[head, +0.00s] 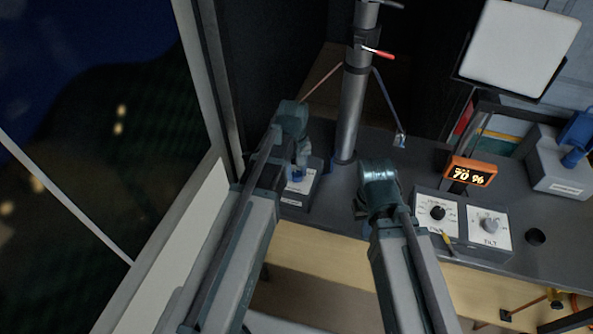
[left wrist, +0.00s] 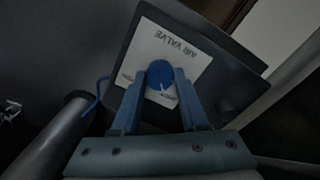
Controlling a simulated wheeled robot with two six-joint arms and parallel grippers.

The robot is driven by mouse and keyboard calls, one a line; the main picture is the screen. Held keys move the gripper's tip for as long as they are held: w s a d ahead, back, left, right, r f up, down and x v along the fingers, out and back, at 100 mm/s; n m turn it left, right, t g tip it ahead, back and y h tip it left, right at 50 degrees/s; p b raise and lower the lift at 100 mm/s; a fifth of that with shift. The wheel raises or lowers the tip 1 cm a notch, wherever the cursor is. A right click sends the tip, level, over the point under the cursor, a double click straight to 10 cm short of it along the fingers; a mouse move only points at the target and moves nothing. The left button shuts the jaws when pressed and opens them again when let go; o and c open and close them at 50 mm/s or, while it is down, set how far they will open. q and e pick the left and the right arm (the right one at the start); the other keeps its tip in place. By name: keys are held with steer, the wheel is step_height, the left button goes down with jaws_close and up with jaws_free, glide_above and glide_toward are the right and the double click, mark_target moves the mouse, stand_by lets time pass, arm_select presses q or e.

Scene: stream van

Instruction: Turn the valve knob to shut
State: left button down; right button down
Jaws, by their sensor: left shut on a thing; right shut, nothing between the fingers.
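The blue valve knob (left wrist: 159,76) sits on a white plate marked AIR VALVE (left wrist: 178,47), which appears upside down in the left wrist view. A white pointer line on the knob points toward the lower right there, near a small label I cannot read surely. My left gripper (left wrist: 160,84) is shut on the knob, one blue finger on each side. In the head view the knob (head: 297,174) shows below my left gripper (head: 300,164) on a dark valve box (head: 299,198). My right gripper (head: 364,206) is shut and empty, away from the valve; its fingertips are mostly hidden.
A grey mast (head: 352,110) with a red lever (head: 378,53) rises behind the valve box. To the right are a black dial (head: 437,212), a grey TILT dial (head: 490,225) and an orange display (head: 469,172) reading 70 %. A dark counter (head: 400,150) carries them.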

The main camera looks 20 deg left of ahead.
mark_target(295, 174)
stand_by(0.5)
arm_select(q)
steer(key=shift+c, duration=2.2)
jaws_free()
steer(key=shift+r, duration=0.2)
step_height(295, 174, up, 14)
steer(key=p, duration=1.4)
steer(key=shift+s+a+f, duration=0.15)
steer(key=shift+a+f, duration=0.1)
steer(key=s+d+f+m+b, duration=0.3)
steer(key=s+d+m, duration=0.2)
steer(key=s, duration=0.2)
steer(key=s+d+f+m+y+b, duration=0.1)
steer(key=s+d+f+m+b, duration=0.2)
steer(key=s+d+m, duration=0.2)
steer(key=shift+s+d+y, duration=0.3)
steer(key=shift+s+d, duration=0.35)
steer(key=shift+s, duration=0.45)
